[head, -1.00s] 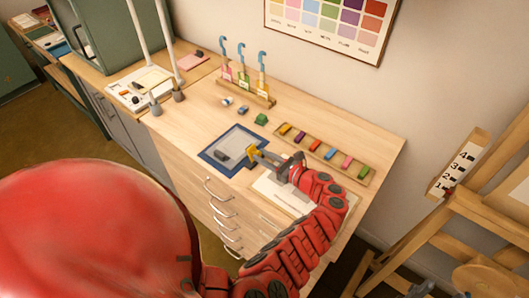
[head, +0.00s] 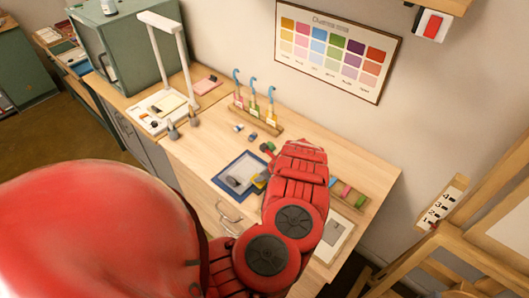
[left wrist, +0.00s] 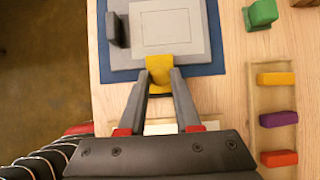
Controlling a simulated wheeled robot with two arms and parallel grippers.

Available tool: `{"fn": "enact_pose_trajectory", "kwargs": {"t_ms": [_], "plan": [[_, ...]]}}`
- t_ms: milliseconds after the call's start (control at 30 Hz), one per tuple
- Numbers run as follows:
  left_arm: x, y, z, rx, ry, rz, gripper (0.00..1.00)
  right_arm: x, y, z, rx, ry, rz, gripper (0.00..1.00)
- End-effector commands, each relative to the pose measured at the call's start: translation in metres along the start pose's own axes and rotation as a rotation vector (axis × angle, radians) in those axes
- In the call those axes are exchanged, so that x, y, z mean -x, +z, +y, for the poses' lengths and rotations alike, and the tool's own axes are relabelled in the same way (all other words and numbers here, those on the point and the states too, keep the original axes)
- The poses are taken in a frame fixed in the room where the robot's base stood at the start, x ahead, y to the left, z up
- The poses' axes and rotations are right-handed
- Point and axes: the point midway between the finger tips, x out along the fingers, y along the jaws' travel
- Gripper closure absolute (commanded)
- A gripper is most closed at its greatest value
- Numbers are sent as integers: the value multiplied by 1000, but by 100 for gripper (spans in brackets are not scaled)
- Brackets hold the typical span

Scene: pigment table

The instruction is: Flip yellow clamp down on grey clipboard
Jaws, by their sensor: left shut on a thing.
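The grey clipboard (head: 237,171) lies on a blue mat (head: 216,180) near the table's front edge. It also shows at the top of the left wrist view (left wrist: 198,33). The yellow clamp (left wrist: 159,64) is at the clipboard's near edge, between my left fingertips (left wrist: 160,77). My left gripper is shut on the clamp. In the head view only a bit of yellow (head: 260,184) shows beside my red arm, which hides the fingers. How far the clamp is tilted is hard to tell. My right gripper is not in view.
A dark grey block (left wrist: 116,28) sits at the clipboard's left side. A green block (left wrist: 261,14) and a wooden tray (left wrist: 259,101) of coloured bars lie to the right. A rack (head: 262,122) of blue-hooked tools stands behind. A pale board (head: 336,236) lies at the front right.

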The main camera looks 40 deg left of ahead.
Motion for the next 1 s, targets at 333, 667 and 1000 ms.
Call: {"fn": "enact_pose_trajectory", "kwargs": {"t_ms": [333,667,1000], "plan": [[-17,10,0,8,-3,238,100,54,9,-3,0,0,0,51],[-22,14,0,2,0,378,100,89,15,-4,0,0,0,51],[-21,16,0,0,1,430,100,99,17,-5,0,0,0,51]]}}
